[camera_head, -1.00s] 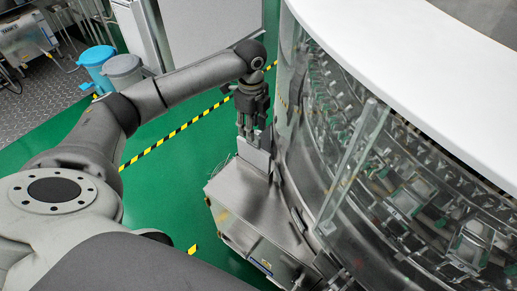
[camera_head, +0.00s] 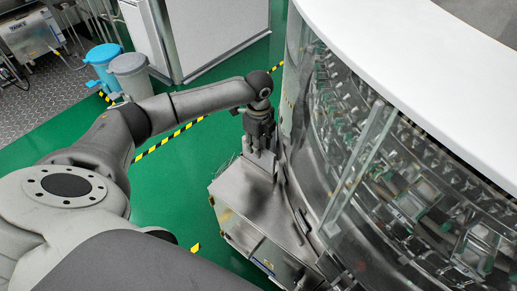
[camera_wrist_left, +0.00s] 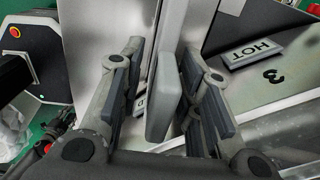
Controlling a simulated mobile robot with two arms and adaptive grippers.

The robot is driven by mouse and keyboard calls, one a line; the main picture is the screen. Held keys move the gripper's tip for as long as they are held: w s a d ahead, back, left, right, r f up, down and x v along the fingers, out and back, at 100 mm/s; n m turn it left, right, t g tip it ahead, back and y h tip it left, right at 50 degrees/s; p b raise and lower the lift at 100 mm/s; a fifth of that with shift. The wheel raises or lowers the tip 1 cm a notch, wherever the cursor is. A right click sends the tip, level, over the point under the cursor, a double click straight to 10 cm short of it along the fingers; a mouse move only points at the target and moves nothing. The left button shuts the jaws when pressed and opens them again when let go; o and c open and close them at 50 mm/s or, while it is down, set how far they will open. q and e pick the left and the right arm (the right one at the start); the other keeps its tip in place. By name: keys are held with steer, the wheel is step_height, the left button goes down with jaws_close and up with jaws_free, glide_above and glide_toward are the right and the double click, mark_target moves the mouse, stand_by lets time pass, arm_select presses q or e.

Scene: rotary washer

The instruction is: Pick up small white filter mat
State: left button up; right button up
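In the left wrist view, a small pale grey-white slab (camera_wrist_left: 166,95), which looks like the filter mat, stands on edge between the fingers of my left gripper (camera_wrist_left: 164,92). The dark finger pads are spread on both sides of it, with visible gaps. In the head view, my left gripper (camera_head: 261,142) points down over the metal cabinet (camera_head: 238,193) beside the washer. The pale piece (camera_head: 260,162) shows only partly there, below and between the fingers. My right gripper is not in view.
The round glass-walled washer (camera_head: 375,170) stands close on the right of the gripper. A "HOT" label (camera_wrist_left: 252,52) marks a metal surface in the left wrist view. A blue bin (camera_head: 103,58) and a grey bin (camera_head: 130,72) stand back left. Green floor is clear left of the cabinet.

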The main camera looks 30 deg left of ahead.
arm_select(q)
jaws_close()
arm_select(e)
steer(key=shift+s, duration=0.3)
arm_select(q)
steer(key=shift+r, duration=0.15)
step_height(320, 180, up, 10)
steer(key=shift+r+p, duration=0.1)
steer(key=shift+p, duration=0.35)
step_height(320, 180, up, 8)
steer(key=p, duration=1)
steer(key=shift+r, duration=0.25)
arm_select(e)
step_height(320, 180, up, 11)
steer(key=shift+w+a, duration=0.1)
